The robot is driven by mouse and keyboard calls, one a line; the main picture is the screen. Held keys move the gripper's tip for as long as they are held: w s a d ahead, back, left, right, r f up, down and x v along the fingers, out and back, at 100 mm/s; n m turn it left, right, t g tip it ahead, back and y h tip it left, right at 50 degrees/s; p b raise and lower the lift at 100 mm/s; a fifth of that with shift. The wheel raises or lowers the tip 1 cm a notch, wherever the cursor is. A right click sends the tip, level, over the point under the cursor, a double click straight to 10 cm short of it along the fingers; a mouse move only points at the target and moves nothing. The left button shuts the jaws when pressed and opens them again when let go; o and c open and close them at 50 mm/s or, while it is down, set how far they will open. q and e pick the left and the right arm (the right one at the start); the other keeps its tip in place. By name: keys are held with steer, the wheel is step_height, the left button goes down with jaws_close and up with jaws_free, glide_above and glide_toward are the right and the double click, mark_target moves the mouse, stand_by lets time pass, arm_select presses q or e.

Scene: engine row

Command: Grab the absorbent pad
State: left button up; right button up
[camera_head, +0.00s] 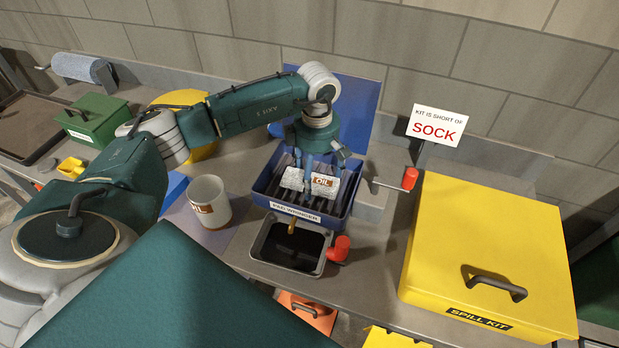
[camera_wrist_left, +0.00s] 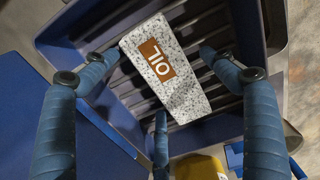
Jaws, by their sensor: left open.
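The absorbent pad (camera_head: 349,186) is a speckled grey-white block with a brown OIL label. It lies on the dark ribs of the blue pad wringer tray (camera_head: 262,186). In the left wrist view the pad (camera_wrist_left: 185,102) lies slanted across the ribs (camera_wrist_left: 215,92). My left gripper (camera_head: 318,177) is over the tray, pointing down, with its blue fingers spread around the pad. In the left wrist view the open gripper (camera_wrist_left: 160,75) has a finger on each side of the pad and one near its lower end. Contact cannot be told. My right gripper is not in view.
A black-filled drip pan (camera_head: 290,247) with a red knob (camera_head: 339,249) sits in front of the wringer. A white mug (camera_head: 210,202) stands left. A red-handled crank (camera_head: 410,178) and a yellow spill kit box (camera_head: 490,250) are right. A sign (camera_head: 436,125) stands behind.

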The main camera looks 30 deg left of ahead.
arm_select(q)
steer(key=c, duration=1.2)
steer(key=shift+o, duration=0.2)
